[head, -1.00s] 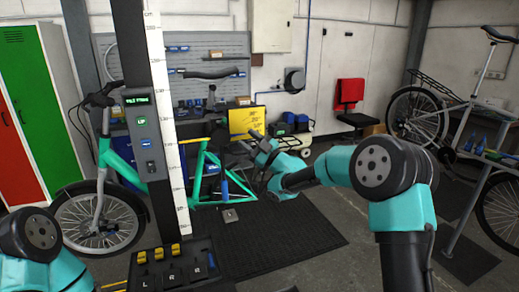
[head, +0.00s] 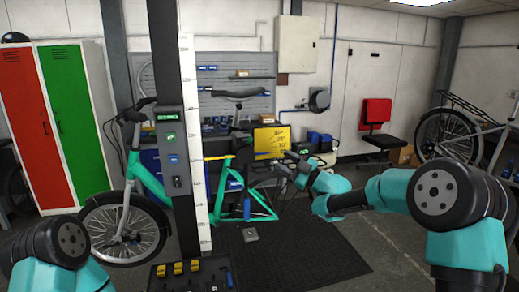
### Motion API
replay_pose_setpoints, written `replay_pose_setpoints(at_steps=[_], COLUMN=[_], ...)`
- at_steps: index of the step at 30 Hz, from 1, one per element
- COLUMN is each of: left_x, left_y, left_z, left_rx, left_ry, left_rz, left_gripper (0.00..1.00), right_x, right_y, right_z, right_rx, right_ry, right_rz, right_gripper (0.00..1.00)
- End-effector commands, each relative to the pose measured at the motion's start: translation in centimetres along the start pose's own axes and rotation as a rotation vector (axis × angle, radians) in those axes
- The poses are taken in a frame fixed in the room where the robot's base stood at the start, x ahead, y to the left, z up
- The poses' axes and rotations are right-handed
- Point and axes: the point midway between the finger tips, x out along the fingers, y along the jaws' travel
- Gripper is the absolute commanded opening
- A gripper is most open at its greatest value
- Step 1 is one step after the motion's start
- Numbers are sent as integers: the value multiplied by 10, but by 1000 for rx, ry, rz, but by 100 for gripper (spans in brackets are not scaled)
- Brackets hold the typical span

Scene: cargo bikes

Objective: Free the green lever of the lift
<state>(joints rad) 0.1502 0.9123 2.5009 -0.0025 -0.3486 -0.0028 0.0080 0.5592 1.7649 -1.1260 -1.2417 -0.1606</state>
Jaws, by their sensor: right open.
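The lift's dark upright post (head: 165,70) stands left of centre, with a white measuring scale along its right side. Its control panel (head: 170,140) has a small display, a green button (head: 171,137) and a blue button (head: 173,158). I cannot make out a green lever on the lift. A teal bike (head: 150,180) stands behind the post, its front wheel to the left. My right gripper (head: 289,164) is open, reaching in from the right, right of the post and near the yellow panel; nothing shows between its fingers. My left gripper is out of view; only part of that arm shows at bottom left.
A tray (head: 205,272) with yellow pieces lies at the bottom, before the post. Red and green lockers (head: 68,115) stand at the left. A yellow panel (head: 270,140) is behind my right gripper. The dark floor mat (head: 310,250) has clear room at right.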

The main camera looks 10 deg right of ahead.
Motion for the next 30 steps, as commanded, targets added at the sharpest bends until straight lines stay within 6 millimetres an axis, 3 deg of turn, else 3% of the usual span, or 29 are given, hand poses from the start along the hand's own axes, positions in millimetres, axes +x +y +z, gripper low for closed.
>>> replay_pose_setpoints(at_steps=[6,12,24,30], left_x=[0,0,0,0], left_y=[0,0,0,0], left_z=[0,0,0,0], left_rx=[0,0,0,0], left_ry=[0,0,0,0], left_rz=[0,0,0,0], left_gripper=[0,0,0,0], right_x=[-5,-13,-12,0], right_y=[32,48,49,45], right_z=[-25,-34,-34,-31], right_rx=[-88,-146,-151,-150], right_ry=[-133,-240,-251,-250], right_rz=[-186,-268,-277,-277], right_gripper=[45,45,45,45])
